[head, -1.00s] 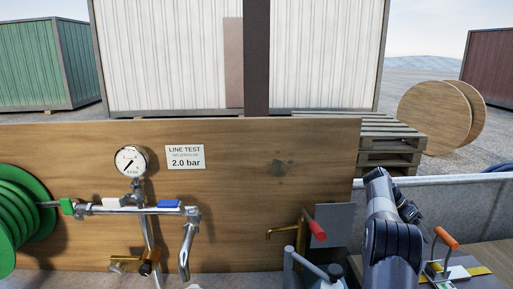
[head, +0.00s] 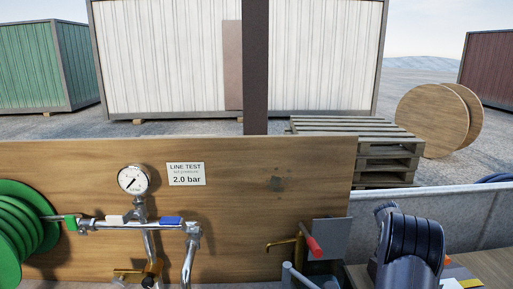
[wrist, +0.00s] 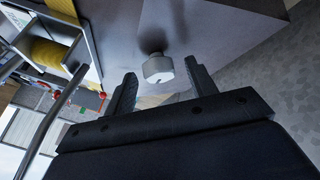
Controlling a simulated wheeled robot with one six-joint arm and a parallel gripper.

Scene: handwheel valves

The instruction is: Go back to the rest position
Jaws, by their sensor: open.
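A pale faceted knob or fitting (wrist: 158,68) appears beyond the fingers, below a grey surface; contact is not visible. In the head view my dark arm stands at the lower right, and the gripper itself is out of sight. The chrome pipe (head: 150,226) with white and blue handles runs along the wooden board, under a round gauge (head: 134,180) whose needle points to the lower left.
A brass tap (head: 284,244) and a red-handled lever (head: 314,245) are left of my arm. A green hose reel (head: 22,235) is at the left. The wooden board (head: 240,190) carries a "2.0 bar" sign (head: 186,174). Pallets (head: 365,150) and a wooden spool (head: 430,120) stand behind.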

